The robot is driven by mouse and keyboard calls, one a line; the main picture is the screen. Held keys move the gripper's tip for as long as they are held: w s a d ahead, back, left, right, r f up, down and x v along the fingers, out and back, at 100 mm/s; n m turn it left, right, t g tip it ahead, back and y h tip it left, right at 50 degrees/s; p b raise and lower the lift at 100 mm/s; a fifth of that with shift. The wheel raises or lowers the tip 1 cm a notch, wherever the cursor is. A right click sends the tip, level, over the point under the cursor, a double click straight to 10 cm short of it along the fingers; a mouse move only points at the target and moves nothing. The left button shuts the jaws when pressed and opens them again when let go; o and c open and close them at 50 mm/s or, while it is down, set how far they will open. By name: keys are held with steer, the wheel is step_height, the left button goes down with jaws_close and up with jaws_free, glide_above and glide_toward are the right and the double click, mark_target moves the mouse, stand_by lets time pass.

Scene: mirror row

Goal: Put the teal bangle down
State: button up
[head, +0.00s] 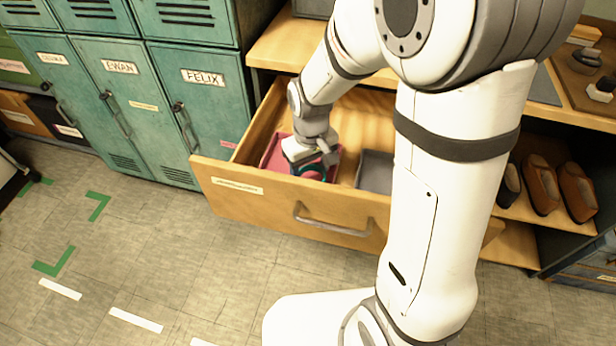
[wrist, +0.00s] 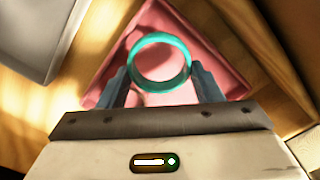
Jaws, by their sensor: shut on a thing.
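The teal bangle (wrist: 160,62) is a ring held between the two fingers of my gripper (wrist: 163,85) in the wrist view. My gripper is shut on it. Behind the bangle is a pink tray (wrist: 222,50) inside the open wooden drawer (head: 235,200). In the head view, my gripper (head: 314,170) reaches down into the drawer over the pink tray (head: 272,152), and a bit of the teal bangle (head: 312,175) shows below it. I cannot tell whether the bangle touches the tray floor.
A grey tray (head: 374,172) lies beside the pink one in the drawer, partly hidden by my arm. The drawer's front and side walls stand close around my gripper. Teal lockers (head: 140,110) stand at the left. Brown shoes (head: 541,185) sit on a shelf at the right.

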steer(key=shift+f+b, duration=0.3)
steer(key=shift+f, duration=1.25)
steer(key=shift+f, duration=0.1)
steer(key=shift+f, duration=0.15)
steer(key=o, duration=1)
steer(key=shift+c, duration=0.2)
step_height(320, 180, up, 13)
steer(key=p, duration=0.2)
steer(key=shift+f+p, duration=0.2)
steer(key=shift+p, duration=0.15)
